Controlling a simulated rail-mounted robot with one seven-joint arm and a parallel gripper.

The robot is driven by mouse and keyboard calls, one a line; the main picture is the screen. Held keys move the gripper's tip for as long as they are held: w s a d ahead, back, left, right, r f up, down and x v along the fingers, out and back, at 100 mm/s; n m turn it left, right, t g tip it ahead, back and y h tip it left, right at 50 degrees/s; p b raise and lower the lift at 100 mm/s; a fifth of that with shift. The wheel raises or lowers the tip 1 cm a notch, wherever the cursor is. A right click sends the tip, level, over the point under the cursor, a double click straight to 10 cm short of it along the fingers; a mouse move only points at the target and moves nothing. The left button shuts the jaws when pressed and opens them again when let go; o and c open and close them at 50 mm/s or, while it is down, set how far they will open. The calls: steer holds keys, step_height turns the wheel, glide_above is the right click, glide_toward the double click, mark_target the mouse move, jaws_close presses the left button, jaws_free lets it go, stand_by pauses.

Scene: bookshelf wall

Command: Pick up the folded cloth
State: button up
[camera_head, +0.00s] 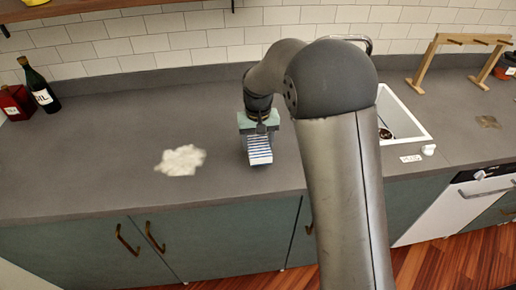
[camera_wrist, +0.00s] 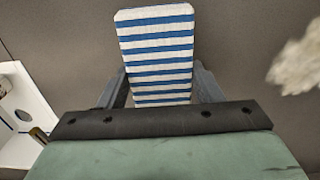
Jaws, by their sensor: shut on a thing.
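The folded cloth (camera_head: 259,150) has blue and white stripes. In the head view it shows below my gripper (camera_head: 257,136), over the grey counter left of the sink. In the wrist view the cloth (camera_wrist: 157,45) lies between the two dark fingers of my gripper (camera_wrist: 160,88), which is shut on it. The cloth's far end sticks out past the fingertips. Its near end is hidden behind the gripper body. I cannot tell whether the cloth touches the counter.
A whitish patch (camera_head: 181,160) lies on the counter to the left. A dark bottle (camera_head: 39,88) and a red box (camera_head: 16,103) stand at the far left. A white sink (camera_head: 408,117) and a wooden rack (camera_head: 430,62) are to the right.

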steer(key=s+d+r, duration=0.1)
steer(key=r, duration=0.1)
steer(key=s+d+r+b, duration=0.1)
steer(key=r, duration=0.1)
steer(key=s+d+r, duration=0.1)
steer(key=s+r, duration=0.1)
steer(key=shift+d+b, duration=0.3)
steer(key=shift+d, duration=0.05)
steer(key=s+d+r+b, duration=0.1)
steer(key=s+d+r, duration=0.2)
steer(key=s+d, duration=0.2)
steer(key=shift+s+d+r+b, duration=0.25)
steer(key=shift+s+r+b, duration=0.1)
steer(key=shift+s, duration=0.4)
steer(key=shift+o, duration=0.4)
